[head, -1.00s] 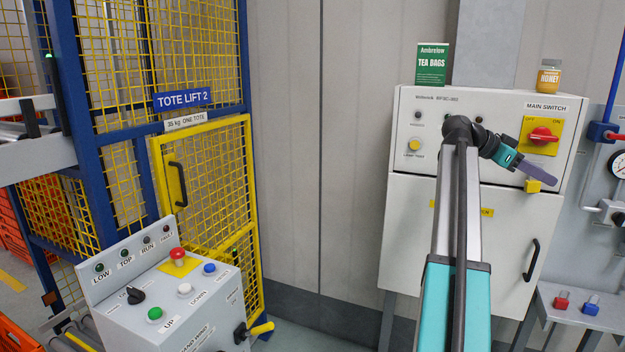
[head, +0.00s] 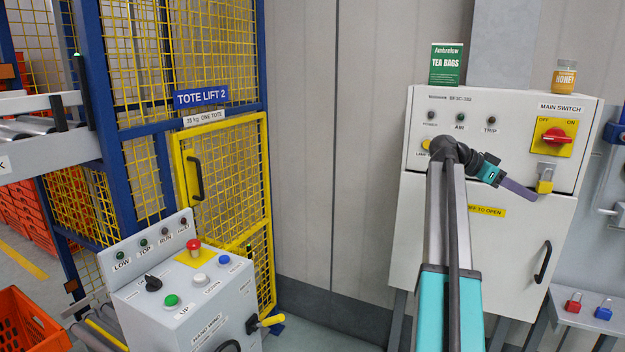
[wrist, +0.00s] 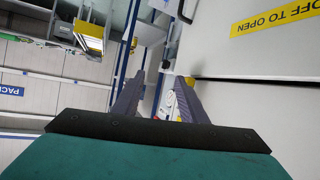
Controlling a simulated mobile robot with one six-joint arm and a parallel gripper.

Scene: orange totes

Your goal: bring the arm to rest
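My gripper (head: 526,192) is at the end of my teal arm, in front of the grey control cabinet (head: 418,240). It points right and slightly down, just left of the padlock (head: 545,186) below the main switch; I cannot tell whether it touches the padlock. In the wrist view, the two dark purple fingers of my gripper (wrist: 159,95) stand apart with nothing between them. The main switch (head: 555,136) has a red handle on a yellow plate. My arm hides part of the cabinet front.
A tea box (head: 446,64) and a honey jar (head: 564,76) stand on the cabinet top. The lift console (head: 180,290) and yellow mesh gate (head: 225,180) are at left. Red and blue padlocks (head: 573,303) lie on a shelf at lower right. An orange tote (head: 30,325) is at lower left.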

